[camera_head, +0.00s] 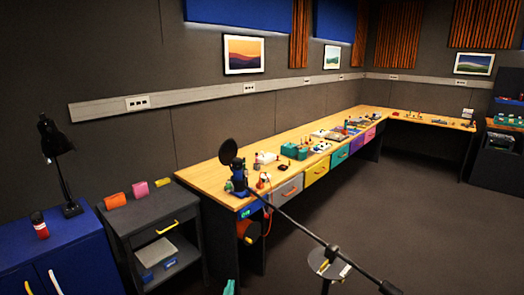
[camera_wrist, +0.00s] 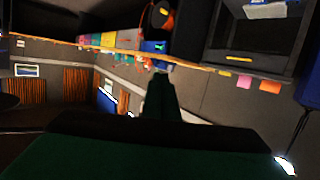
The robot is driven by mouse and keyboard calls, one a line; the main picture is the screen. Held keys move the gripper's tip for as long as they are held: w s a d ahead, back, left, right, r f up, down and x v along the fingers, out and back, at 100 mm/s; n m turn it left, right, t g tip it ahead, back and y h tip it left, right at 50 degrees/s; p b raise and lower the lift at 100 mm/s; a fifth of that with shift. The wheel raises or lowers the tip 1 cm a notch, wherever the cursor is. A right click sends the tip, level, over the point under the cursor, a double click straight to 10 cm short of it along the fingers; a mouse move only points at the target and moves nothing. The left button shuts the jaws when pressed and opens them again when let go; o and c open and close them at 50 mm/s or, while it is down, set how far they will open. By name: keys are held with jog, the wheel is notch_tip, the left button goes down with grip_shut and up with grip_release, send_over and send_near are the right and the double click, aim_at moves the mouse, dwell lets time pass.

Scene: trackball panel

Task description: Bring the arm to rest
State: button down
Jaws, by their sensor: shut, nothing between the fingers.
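My gripper (camera_wrist: 158,98) shows in the wrist view as dark green fingers pressed together, pointing up the picture from a wide dark green body along the bottom edge. It is shut and holds nothing. The wrist picture is upside down, with the bench's coloured drawers near the top. In the head view only a small teal tip (camera_head: 229,287) shows at the bottom edge, probably my gripper's; the rest of the arm is out of that picture.
A long wooden bench (camera_head: 225,177) with coloured drawers and small items runs along the wall. A dark cart (camera_head: 150,215) and blue cabinet (camera_head: 65,250) stand left. A boom rod (camera_head: 305,228) and round stool (camera_head: 325,263) stand in front. Open floor (camera_head: 420,220) lies right.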

jog(key=s+d+f, duration=0.2)
jog(key=s+f, duration=0.2)
jog(key=s, duration=0.5)
jog(key=s+d+f+y, duration=0.15)
jog(key=s+f, duration=0.25)
jog(key=s, duration=0.6)
jog(key=s+d+f, duration=0.3)
jog(key=s, duration=0.6)
jog(key=s+d+r, duration=0.1)
jog(key=s+r, duration=0.3)
jog(key=s, duration=0.5)
jog(key=s+d+r+h, duration=0.1)
jog(key=s+r, duration=0.3)
jog(key=s, duration=0.5)
jog(key=s+d+r, duration=0.2)
jog(key=s+r, duration=0.2)
jog(key=s, duration=0.5)
jog(key=shift+s+d+r, duration=0.3)
jog(key=shift+d+r, duration=0.05)
jog(key=shift+d, duration=0.05)
